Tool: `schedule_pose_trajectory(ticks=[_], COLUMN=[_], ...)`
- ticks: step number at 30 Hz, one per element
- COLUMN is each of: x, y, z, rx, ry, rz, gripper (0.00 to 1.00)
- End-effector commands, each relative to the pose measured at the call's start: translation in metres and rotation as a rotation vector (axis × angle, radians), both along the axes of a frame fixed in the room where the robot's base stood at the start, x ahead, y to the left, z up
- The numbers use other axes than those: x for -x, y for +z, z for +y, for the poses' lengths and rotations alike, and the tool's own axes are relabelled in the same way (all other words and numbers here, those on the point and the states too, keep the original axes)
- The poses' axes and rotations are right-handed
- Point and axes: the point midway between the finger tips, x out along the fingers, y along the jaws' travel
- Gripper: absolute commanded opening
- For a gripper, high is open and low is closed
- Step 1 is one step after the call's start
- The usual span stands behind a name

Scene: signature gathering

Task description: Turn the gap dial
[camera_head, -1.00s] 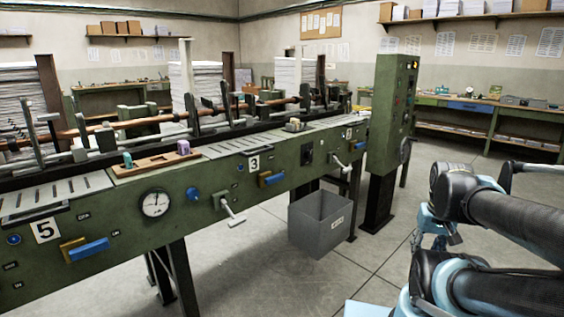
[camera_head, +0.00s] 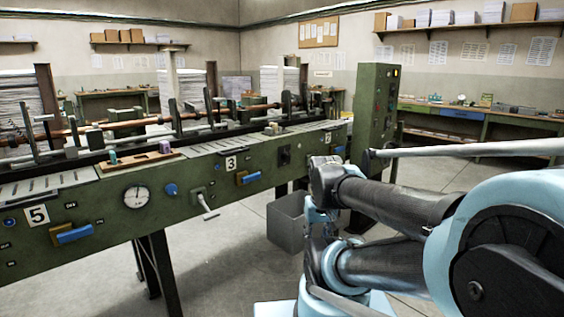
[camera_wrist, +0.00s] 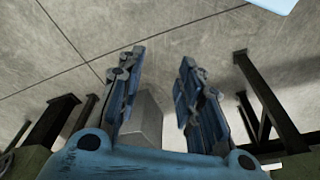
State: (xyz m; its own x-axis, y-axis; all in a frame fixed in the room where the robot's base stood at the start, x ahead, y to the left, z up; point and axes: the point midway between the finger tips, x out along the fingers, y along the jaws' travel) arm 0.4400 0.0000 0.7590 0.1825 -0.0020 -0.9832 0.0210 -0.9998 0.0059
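The long green machine (camera_head: 105,222) runs along the left in the head view. Its front has a round white gauge (camera_head: 136,196) with a dark pointer and a blue knob (camera_head: 170,190) just right of it. No label reading "gap" is legible, so I cannot tell which is the gap dial. My gripper (camera_wrist: 160,68) shows in the wrist view with its two blue fingers apart and nothing between them. It points toward the floor, away from the gauge and knob. In the head view my arm extends from the right, well right of the gauge and knob.
A crank handle (camera_head: 206,202) sticks out right of the knob, and blue handles (camera_head: 74,234) jut from the front. A grey bin (camera_head: 286,222) stands on the floor, partly behind my arm; it also shows in the wrist view (camera_wrist: 143,122).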

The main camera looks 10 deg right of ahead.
Motion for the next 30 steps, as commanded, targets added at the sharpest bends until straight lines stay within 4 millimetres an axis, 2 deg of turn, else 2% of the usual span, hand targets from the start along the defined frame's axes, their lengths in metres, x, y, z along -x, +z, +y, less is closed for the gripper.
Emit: schedule_pose_trajectory(ticks=[5, 8, 10, 13, 17, 21, 30], x=[0.0, 0.005, 0.005, -0.006, -0.029, -0.061, -0.136], y=[0.0, 0.004, 0.006, 0.009, 0.017, 0.026, 0.047], z=[0.0, 0.001, 0.003, 0.009, 0.027, 0.042, 0.062], rx=[0.0, -0.002, -0.013, -0.044, -0.113, -0.2, -0.365], ry=[0.0, 0.001, 0.005, 0.023, 0.064, 0.116, 0.215], rz=[0.0, -0.009, -0.015, -0.023, -0.048, -0.095, -0.235], gripper=[0.33, 0.54, 0.54, 0.54, 0.54, 0.54, 0.54])
